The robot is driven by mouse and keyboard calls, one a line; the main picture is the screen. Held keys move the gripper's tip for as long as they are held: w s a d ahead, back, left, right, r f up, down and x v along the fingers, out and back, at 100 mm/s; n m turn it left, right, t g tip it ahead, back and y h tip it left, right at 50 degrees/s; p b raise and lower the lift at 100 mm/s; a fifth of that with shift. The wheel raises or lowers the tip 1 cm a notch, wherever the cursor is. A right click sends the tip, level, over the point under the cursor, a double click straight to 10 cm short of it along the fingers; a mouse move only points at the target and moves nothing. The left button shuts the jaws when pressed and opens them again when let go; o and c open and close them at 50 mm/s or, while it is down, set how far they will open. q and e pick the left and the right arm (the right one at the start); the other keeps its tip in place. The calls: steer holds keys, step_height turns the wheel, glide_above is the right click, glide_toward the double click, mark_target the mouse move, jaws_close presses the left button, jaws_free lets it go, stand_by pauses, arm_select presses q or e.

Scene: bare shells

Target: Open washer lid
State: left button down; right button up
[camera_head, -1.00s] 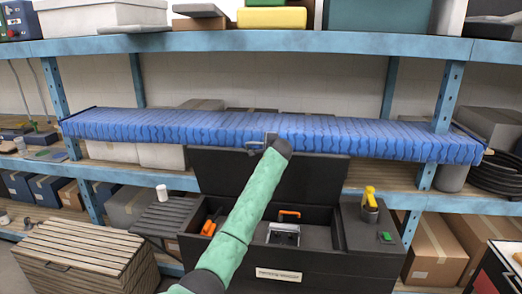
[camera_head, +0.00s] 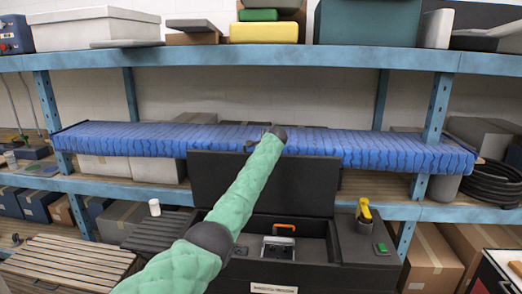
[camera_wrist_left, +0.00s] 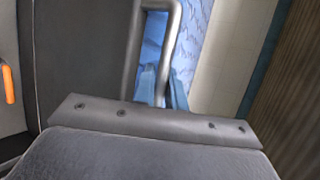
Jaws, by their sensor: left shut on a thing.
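The washer is a black box (camera_head: 358,264) with its top open, and an orange-handled grey item (camera_head: 279,245) lies inside. Its dark lid (camera_head: 213,184) stands raised at the back, roughly upright. My left arm reaches across the washer from the lower left. My left gripper (camera_head: 262,141) is at the lid's upper edge and mostly hidden by my own wrist. In the left wrist view, a grey bar handle (camera_wrist_left: 135,50) stands beside the dark lid panel (camera_wrist_left: 85,55). My left gripper is shut on the handle, though the fingertips are hard to make out. My right gripper is not in view.
A blue ribbed length (camera_head: 400,150) runs along the shelf behind the lid, close to my left gripper. A yellow-handled tool (camera_head: 364,210) stands on the washer's right side. A slatted wooden crate (camera_head: 60,265) is at the lower left.

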arm_select(q)
steer(key=shift+w+r+g, duration=0.1)
steer(key=shift+w+g, duration=0.2)
steer(key=shift+w, duration=0.45)
steer(key=c, duration=1.5)
jaws_free()
steer(key=shift+o, duration=0.2)
steer(key=shift+d, duration=0.1)
